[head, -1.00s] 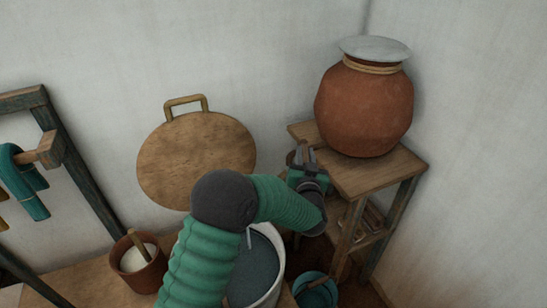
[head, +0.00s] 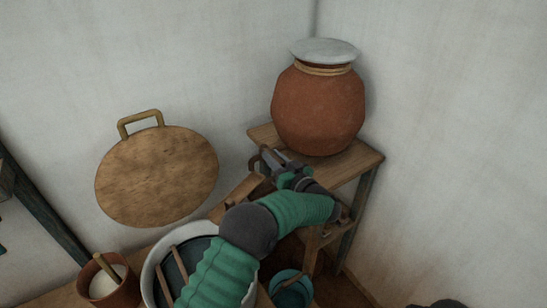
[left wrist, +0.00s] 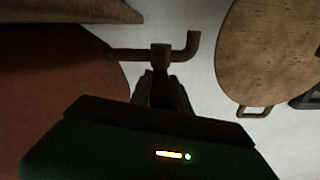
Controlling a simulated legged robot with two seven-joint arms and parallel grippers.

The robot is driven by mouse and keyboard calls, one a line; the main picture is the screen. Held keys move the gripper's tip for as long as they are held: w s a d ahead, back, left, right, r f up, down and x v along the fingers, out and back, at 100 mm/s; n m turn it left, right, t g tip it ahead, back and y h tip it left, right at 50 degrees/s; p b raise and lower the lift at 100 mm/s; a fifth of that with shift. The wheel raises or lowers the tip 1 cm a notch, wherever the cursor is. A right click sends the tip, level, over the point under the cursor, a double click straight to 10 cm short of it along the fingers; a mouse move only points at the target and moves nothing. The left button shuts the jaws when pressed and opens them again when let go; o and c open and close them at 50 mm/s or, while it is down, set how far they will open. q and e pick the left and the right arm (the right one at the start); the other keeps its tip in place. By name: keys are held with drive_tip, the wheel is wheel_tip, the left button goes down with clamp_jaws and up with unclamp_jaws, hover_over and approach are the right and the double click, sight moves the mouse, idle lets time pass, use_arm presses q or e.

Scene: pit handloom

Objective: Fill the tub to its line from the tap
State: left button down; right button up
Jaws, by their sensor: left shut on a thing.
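The brown tap (left wrist: 160,53) shows in the left wrist view, running out from the side of the clay pot (left wrist: 60,105), with an upturned end. The same round pot (head: 318,110) stands on a wooden stand in the head view. My left gripper (head: 268,160) is shut on the tap, in front of the pot; its fingers (left wrist: 160,88) meet the tap's middle. The white-rimmed tub (head: 149,272) is low in the head view, partly hidden by my green arm. Its inside looks dark, with two wooden sticks across it. I cannot make out its line. My right gripper is not in view.
A teal bucket (head: 290,288) stands right of the tub, below the stand (head: 350,166). A clay cup (head: 112,292) with pale contents sits at the lower left. A round wooden board (head: 157,177) leans on the wall. A dark frame post (head: 45,220) stands at left.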

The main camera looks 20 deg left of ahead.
use_arm(q)
drive_tip(key=shift+f, duration=0.15)
drive_tip(key=c, duration=1.7)
unclamp_jaws()
drive_tip(key=o, duration=0.5)
drive_tip(key=shift+w, duration=0.2)
drive_tip(key=shift+c, duration=0.2)
drive_tip(key=shift+s, duration=0.1)
drive_tip(key=shift+s+d, duration=0.1)
drive_tip(key=shift+d, duration=0.05)
drive_tip(key=v, duration=1.6)
drive_tip(key=shift+d, duration=0.35)
